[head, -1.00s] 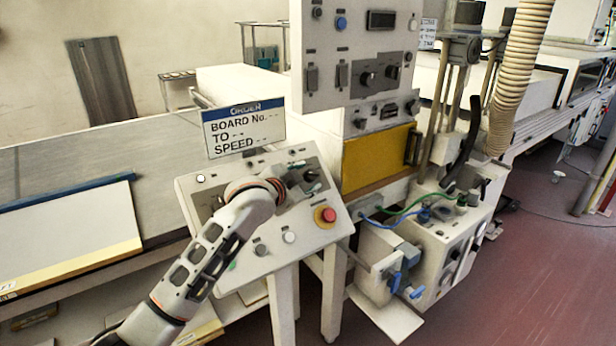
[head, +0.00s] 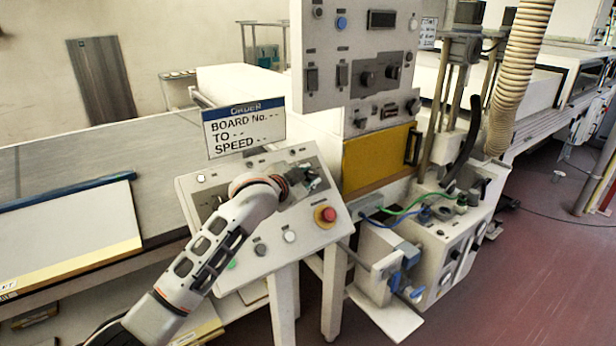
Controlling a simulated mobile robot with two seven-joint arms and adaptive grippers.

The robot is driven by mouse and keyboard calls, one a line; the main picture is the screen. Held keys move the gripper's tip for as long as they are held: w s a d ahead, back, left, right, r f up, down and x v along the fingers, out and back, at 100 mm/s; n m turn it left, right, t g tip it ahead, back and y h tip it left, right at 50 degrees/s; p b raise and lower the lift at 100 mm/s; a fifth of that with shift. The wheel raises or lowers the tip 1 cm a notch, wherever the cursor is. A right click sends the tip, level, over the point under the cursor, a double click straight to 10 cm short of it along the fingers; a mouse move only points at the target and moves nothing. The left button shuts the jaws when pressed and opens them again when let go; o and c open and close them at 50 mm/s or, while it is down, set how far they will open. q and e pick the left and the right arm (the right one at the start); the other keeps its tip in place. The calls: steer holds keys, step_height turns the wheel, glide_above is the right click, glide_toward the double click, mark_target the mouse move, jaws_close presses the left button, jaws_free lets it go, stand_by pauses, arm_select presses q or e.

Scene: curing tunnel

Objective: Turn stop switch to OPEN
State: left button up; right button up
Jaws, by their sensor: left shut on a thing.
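A sloped grey control panel (head: 262,270) stands on white legs in the middle of the head view. My left gripper (head: 308,181) is at the panel's upper right, shut on a small dark switch part there. The gripper and wrist hide most of that switch, so I cannot read its position or label. A red mushroom button (head: 327,214) on a yellow ring sits just below and right of the gripper, apart from it. My right gripper is not in view.
An order sign (head: 243,128) stands behind the panel. A white push button (head: 289,236) is below the gripper. An upright panel with knobs (head: 354,50) and a yellow door (head: 375,160) rise at the back right.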

arm_select(q)
steer(key=shift+a+r, duration=0.1)
steer(key=m+g, duration=0.2)
steer(key=m+g+h, duration=0.1)
steer(key=shift+w+a+r, duration=0.2)
steer(key=shift+w+r, duration=0.15)
steer(key=shift+w+d+r+m+g, duration=0.1)
steer(key=shift+w+m+g, duration=0.05)
steer(key=shift+m+g, duration=0.9)
steer(key=shift+w+r+m+g, duration=0.1)
steer(key=shift+m+g, duration=0.85)
steer(key=shift+g, duration=0.1)
steer(key=o, duration=1.1)
steer(key=shift+f, duration=0.1)
steer(key=v, duration=1.2)
steer(key=shift+w+r, duration=0.15)
steer(key=shift+r, duration=0.1)
